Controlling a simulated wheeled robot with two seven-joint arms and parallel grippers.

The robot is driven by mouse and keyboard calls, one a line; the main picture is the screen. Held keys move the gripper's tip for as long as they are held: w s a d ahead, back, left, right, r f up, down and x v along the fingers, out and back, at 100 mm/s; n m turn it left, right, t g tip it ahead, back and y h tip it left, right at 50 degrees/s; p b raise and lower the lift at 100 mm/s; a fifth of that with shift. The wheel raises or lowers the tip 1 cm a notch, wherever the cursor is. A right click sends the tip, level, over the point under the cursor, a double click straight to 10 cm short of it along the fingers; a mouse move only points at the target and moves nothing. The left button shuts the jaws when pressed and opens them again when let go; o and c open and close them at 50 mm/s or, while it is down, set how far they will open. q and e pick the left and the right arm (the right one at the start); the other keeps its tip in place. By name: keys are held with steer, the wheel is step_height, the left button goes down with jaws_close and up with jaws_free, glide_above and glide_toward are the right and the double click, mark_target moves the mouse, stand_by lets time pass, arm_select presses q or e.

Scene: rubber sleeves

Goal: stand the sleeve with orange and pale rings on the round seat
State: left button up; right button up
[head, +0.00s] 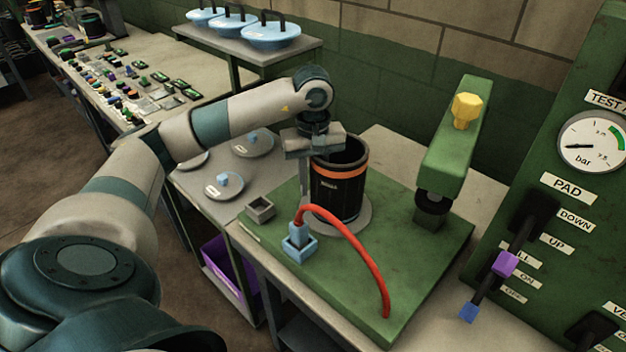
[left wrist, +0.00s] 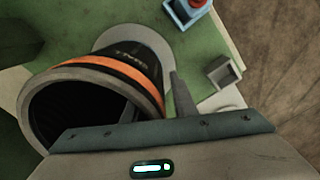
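A black sleeve (head: 338,190) with an orange ring near its top stands upright on the round grey seat (head: 365,222) of the green base. A pale ring is not clear to me. In the left wrist view, the sleeve (left wrist: 130,70) shows its open mouth, and the seat (left wrist: 122,36) shows behind its foot. My left gripper (head: 322,158) is at the sleeve's rim. One finger is outside the wall and the other appears inside the mouth. The fingers (left wrist: 155,92) look spread, with a thin gap beside the outer wall. My right gripper is not in view.
A red cable (head: 360,250) arches from a blue socket (head: 299,243) in front of the seat. A small grey box (head: 260,208) sits left of it. A green arm with a yellow knob (head: 466,110) stands right. A gauge panel (head: 560,200) is at far right.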

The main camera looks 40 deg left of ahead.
arm_select(q)
steer(key=shift+r, duration=0.15)
steer(key=shift+w+r, duration=0.1)
steer(key=shift+r, duration=0.4)
step_height(320, 180, up, 9)
steer(key=shift+f+b, duration=0.1)
steer(key=shift+b, duration=1.15)
steer(key=shift+r, duration=1.05)
